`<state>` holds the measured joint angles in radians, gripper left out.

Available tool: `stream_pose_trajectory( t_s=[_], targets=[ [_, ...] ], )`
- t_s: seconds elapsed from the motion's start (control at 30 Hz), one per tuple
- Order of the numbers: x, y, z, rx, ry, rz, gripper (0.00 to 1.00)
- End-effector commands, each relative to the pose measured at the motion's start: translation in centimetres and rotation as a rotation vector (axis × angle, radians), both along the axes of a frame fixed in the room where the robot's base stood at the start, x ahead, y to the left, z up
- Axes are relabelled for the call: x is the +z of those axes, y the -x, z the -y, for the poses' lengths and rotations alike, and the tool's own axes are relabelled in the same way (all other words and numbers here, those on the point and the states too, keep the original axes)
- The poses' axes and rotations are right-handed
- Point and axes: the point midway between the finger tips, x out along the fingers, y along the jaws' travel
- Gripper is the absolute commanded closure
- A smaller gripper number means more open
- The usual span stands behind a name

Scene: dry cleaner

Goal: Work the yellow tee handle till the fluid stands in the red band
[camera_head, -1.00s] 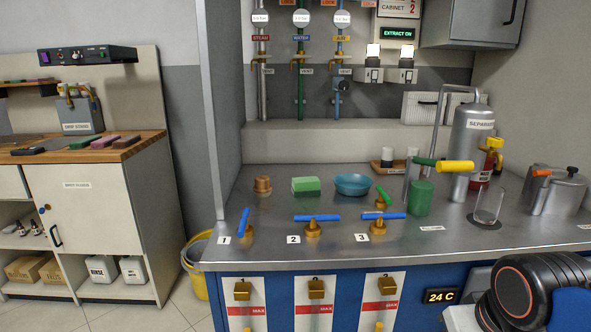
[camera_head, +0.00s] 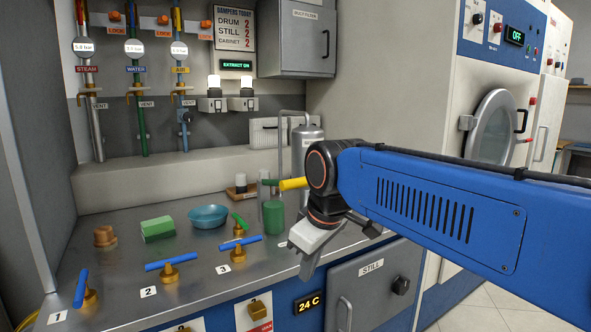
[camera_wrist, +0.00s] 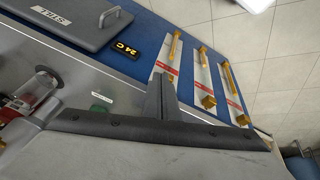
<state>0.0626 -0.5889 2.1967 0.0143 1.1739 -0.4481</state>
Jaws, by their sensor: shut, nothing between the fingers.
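The yellow handle (camera_head: 292,184) shows as a short bar at the back of the counter, with a green part (camera_head: 267,182) at its left, above a green cylinder (camera_head: 273,217). My arm hides what lies to its right. White panels with red bands (camera_wrist: 196,68) are on the blue counter front in the wrist view; I cannot tell a fluid level in them. My gripper (camera_head: 303,275) is shut and empty, pointing down near the counter's front edge, in front of and below the yellow handle, not touching it. It also shows in the wrist view (camera_wrist: 160,92).
Blue-handled brass valves (camera_head: 170,270) stand along the counter front, with a green sponge (camera_head: 157,228) and blue bowl (camera_head: 208,216) behind. A separator tank (camera_head: 306,142) stands behind my arm. A clear vessel (camera_wrist: 42,90) shows in the wrist view. The STILL door (camera_head: 372,290) is below.

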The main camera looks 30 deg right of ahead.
Motion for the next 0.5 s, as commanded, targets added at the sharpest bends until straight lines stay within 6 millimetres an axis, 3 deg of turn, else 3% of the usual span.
stream_pose_trajectory(
  t_s=[0.03, 0.2, 0.5],
  targets=[
    [1.8, -1.3, 0.4, 0.042, 0.017, -0.006, 1.0],
    [7.1, -4.6, 1.5, 0.207, 0.077, -0.032, 1.0],
    [15.5, -10.3, 3.9, 0.507, 0.17, -0.077, 1.0]
  ],
)
